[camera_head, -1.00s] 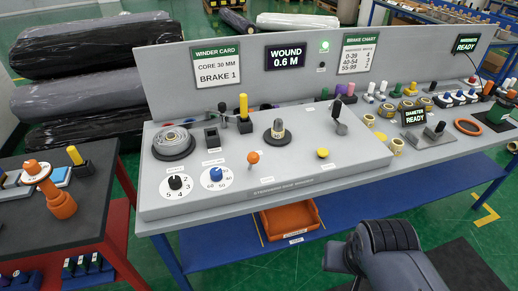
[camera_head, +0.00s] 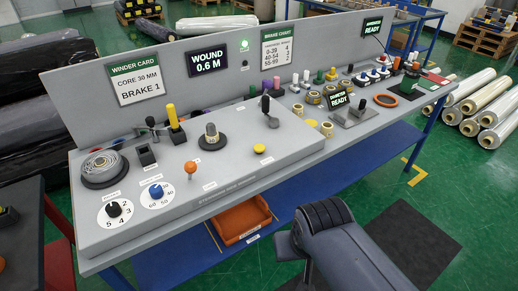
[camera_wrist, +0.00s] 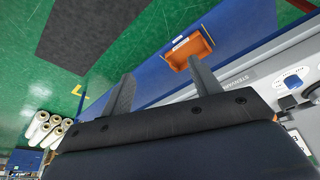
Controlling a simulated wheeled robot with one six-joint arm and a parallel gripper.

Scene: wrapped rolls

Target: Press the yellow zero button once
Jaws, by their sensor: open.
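The yellow button (camera_head: 260,149) is a small low round cap on the sloped grey console (camera_head: 225,185), near its front right part. A small label lies beside it, too small to read. My gripper (camera_wrist: 160,75) shows in the wrist view with its two dark fingers apart and nothing between them. It is out over the floor and lower shelf side, in front of the console and away from the button. The wrist view shows the console's front edge but not the yellow button. In the head view my arm is at bottom right and the fingers cannot be made out.
An orange knob (camera_head: 191,168), a blue dial (camera_head: 156,191) and a black dial (camera_head: 113,209) stand left of the button. A black lever (camera_head: 267,110) rises behind it. An orange bin (camera_head: 240,220) sits below on the blue shelf. White rolls (camera_head: 485,105) lie at right.

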